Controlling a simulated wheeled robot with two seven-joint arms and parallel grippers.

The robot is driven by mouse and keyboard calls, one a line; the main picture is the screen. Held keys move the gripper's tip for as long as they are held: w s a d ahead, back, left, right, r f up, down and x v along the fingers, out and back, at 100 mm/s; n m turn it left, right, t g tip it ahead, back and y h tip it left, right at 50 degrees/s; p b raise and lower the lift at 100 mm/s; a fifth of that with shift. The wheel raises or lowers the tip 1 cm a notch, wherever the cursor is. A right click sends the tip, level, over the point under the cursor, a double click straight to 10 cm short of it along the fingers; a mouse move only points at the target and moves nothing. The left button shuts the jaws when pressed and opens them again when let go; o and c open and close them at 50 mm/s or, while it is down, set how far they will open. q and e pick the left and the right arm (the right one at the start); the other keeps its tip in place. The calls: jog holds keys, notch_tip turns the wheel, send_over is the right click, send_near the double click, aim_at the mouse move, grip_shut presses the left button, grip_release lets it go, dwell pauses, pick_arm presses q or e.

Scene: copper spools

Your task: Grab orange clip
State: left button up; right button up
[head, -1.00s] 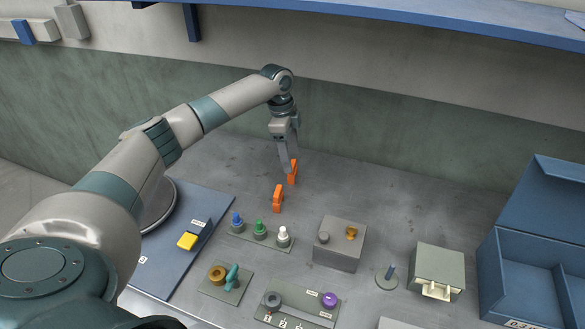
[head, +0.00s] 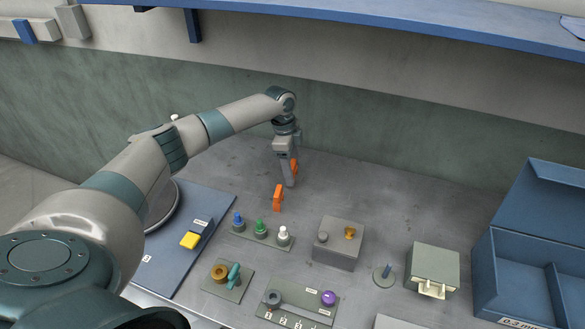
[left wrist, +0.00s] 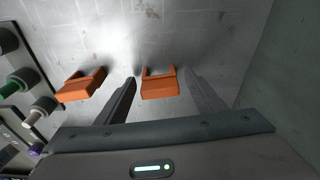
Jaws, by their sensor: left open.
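Two orange clips stand on the grey worktop. The far orange clip (head: 295,168) is partly hidden by my left gripper (head: 291,183) in the head view. In the left wrist view this clip (left wrist: 159,85) lies between the two spread fingers of my left gripper (left wrist: 168,88), with a gap on each side. The near orange clip (head: 278,197) stands apart from the gripper, and in the left wrist view it (left wrist: 82,84) is left of the left finger. My left gripper is open, pointing down, its tips low by the worktop. My right gripper does not show.
A row of blue, green and white pegs (head: 260,228) stands in front of the clips. A grey block (head: 339,243) is to their right, a blue open box (head: 510,270) at the far right. A blue shelf (head: 350,18) hangs above.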

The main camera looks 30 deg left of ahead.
aim_at(294, 165)
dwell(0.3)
pick_arm(q)
jog(key=c, duration=1.1)
jog(key=shift+c, duration=0.2)
jog(key=shift+r, duration=0.1)
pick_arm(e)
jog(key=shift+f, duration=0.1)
